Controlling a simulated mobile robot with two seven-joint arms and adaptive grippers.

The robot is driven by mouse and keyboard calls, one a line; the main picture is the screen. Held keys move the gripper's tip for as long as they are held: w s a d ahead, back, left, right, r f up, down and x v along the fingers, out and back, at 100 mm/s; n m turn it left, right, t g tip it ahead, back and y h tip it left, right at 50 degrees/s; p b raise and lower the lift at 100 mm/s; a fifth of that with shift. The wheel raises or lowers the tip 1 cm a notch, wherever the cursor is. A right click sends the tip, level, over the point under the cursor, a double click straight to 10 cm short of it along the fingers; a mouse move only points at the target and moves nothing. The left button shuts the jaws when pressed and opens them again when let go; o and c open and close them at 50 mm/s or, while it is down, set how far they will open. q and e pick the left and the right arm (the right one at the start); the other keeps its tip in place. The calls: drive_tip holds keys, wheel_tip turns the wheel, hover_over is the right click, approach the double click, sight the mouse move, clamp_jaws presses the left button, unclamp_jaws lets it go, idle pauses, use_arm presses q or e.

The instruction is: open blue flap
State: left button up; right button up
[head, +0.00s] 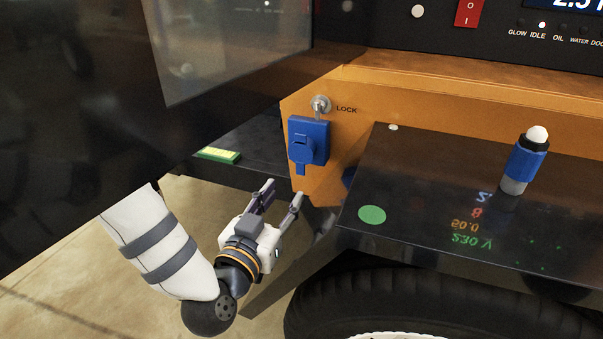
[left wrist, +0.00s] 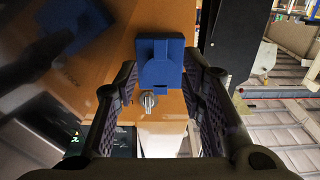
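The blue flap (head: 303,148) covers a blue socket on the orange panel, just below a metal lock (head: 320,105) marked LOCK. The flap looks closed. It also shows in the left wrist view (left wrist: 160,62), between and beyond the fingers, with the lock (left wrist: 148,101) beside it. My left gripper (head: 281,194) is open and empty, below and a little left of the flap, apart from it. Its fingers also show in the left wrist view (left wrist: 160,105). My right gripper is not in view.
A dark glossy shelf (head: 420,190) bears a blue and white cylinder (head: 525,160) and a green disc (head: 372,214). A large dark panel (head: 110,110) fills the upper left. A black tire (head: 400,305) is below the shelf. A green and yellow block (head: 218,155) lies left of the flap.

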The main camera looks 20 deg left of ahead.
sight(300, 172)
use_arm(q)
drive_tip(key=w, duration=0.2)
drive_tip(key=w+b, duration=0.1)
drive_tip(key=w, duration=0.2)
drive_tip(key=w+b, duration=0.1)
drive_tip(key=w, duration=0.1)
drive_tip(key=shift+w+d+f, duration=0.15)
drive_tip(key=shift+w+f, duration=0.15)
drive_tip(key=shift+w+r+b, duration=0.15)
drive_tip(key=shift+w+b, duration=0.15)
drive_tip(key=shift+w, duration=0.2)
drive_tip(key=shift+r, duration=0.1)
clamp_jaws()
